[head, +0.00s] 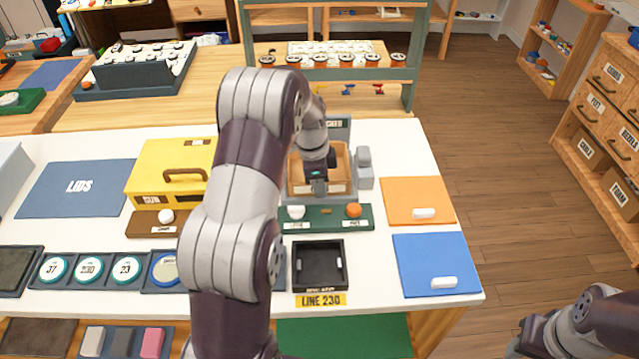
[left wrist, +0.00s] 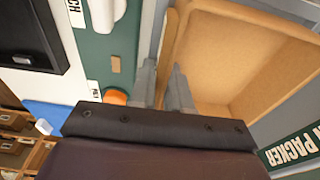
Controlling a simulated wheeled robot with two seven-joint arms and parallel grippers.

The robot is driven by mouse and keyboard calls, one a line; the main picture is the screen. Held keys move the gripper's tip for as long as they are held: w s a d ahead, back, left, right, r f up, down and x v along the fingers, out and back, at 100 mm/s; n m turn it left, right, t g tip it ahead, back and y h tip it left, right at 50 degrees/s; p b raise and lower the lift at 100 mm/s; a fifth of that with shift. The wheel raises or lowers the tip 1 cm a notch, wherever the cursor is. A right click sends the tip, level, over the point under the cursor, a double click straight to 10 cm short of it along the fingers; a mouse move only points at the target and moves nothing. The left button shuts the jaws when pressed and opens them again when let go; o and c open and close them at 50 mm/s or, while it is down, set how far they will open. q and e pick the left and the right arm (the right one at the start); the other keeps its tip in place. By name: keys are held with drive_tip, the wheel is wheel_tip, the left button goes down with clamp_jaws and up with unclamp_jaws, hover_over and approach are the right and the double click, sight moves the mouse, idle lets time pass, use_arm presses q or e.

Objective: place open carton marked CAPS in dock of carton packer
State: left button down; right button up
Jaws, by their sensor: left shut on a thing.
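The open tan carton (head: 338,160) sits within the grey frame of the carton packer (head: 362,180), at the back middle of the white table. Its inside shows empty in the left wrist view (left wrist: 222,55). My left gripper (head: 319,187) comes down over the carton's front wall and is shut on it, with one finger on each side in the left wrist view (left wrist: 165,90). The gripper hides part of the front, and I cannot read any CAPS mark. I cannot tell whether the carton rests fully on the dock floor. My right gripper is not in view.
In front of the packer is a green panel (head: 325,224) with a white and an orange knob. A black tray (head: 318,284) lies nearer. A yellow box (head: 165,160) stands left; orange (head: 400,200) and blue (head: 420,255) mats lie right. My left arm covers the middle.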

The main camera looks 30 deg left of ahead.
use_arm(q)
drive_tip(key=c, duration=1.1)
unclamp_jaws()
drive_tip(key=shift+f, duration=0.1)
drive_tip(key=r, duration=0.2)
drive_tip(key=r+p, duration=0.1)
drive_tip(key=r, duration=0.4)
drive_tip(key=shift+s+a+r, duration=0.15)
drive_tip(key=shift+a+r, duration=0.25)
drive_tip(key=s+d+n+p, duration=0.1)
drive_tip(key=s+d+n, duration=0.3)
drive_tip(key=s, duration=0.2)
drive_tip(key=s+d+r+n+p, duration=0.1)
drive_tip(key=s+d+n, duration=0.2)
drive_tip(key=s, duration=0.4)
drive_tip(key=s+d+n+y+p, duration=0.1)
drive_tip(key=s+d+n, duration=0.3)
drive_tip(key=s+d, duration=0.1)
drive_tip(key=shift+s+d+r+n+t+p, duration=0.15)
drive_tip(key=shift+s+d+p, duration=0.05)
drive_tip(key=shift+s, duration=0.15)
drive_tip(key=shift+s+d+r+n+t+p, duration=0.15)
drive_tip(key=shift+s+p, duration=0.05)
drive_tip(key=shift+s, duration=0.15)
